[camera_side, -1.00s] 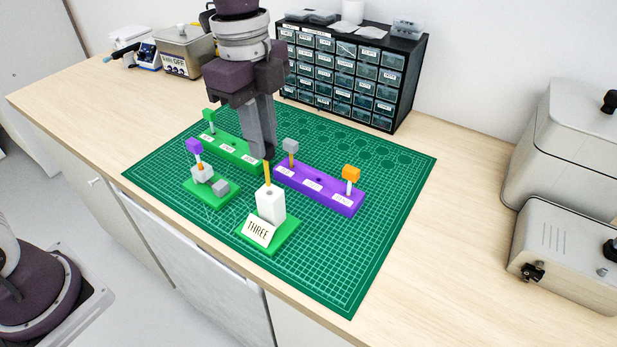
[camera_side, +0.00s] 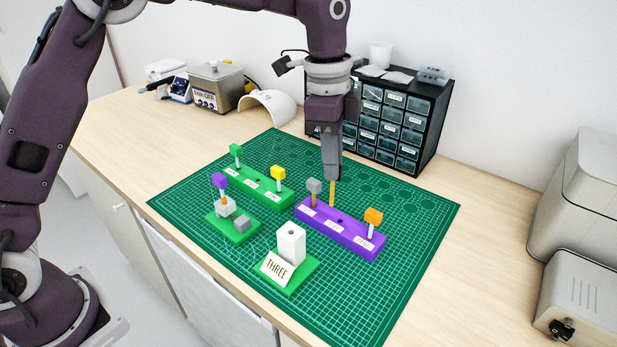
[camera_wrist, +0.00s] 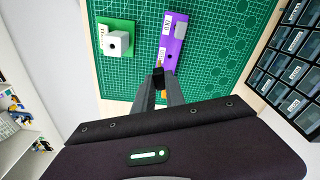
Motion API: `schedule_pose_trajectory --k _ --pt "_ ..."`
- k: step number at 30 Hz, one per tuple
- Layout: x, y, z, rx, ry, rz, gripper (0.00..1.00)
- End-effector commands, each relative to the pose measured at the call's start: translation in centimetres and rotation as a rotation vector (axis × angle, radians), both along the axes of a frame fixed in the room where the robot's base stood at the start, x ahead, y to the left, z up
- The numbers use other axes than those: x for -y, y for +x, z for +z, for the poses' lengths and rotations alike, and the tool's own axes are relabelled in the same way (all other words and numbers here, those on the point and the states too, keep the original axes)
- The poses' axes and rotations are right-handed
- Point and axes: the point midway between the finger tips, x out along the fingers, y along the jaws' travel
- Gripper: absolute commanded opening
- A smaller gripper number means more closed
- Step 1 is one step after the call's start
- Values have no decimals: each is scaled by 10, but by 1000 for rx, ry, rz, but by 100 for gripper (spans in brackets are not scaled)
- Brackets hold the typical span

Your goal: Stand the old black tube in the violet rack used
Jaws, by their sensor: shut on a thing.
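My gripper (camera_side: 331,172) is shut on the black tube, pointing down. Its amber shaft (camera_side: 332,194) hangs upright below the fingers in the side view. Its black head (camera_wrist: 159,79) shows between my fingertips in the wrist view. The violet rack (camera_side: 352,241) lies just below and in front of the tube. A grey-capped tube (camera_side: 314,187) stands in its left hole and an orange-capped tube (camera_side: 373,216) in its right hole. The middle hole (camera_side: 340,221) is empty. The tube's lower end appears above or behind the rack; I cannot tell which. The rack labels are too small to read surely.
A white block (camera_side: 291,243) with an empty top hole stands on a green base with a THREE card (camera_side: 276,268). A green rack (camera_side: 262,190) holds green- and yellow-capped tubes. A purple-capped tube (camera_side: 219,182) stands in a small holder. Drawers (camera_side: 398,130) stand behind. The mat's right side is clear.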

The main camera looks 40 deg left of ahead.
Motion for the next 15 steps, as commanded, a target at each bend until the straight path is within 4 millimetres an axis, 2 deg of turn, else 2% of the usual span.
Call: schedule_pose_trajectory --k 1,4,15 --pt "3 12 -5 2 4 44 0" --pt "6 25 -10 5 9 108 0" --pt "7 28 -13 4 11 124 0"
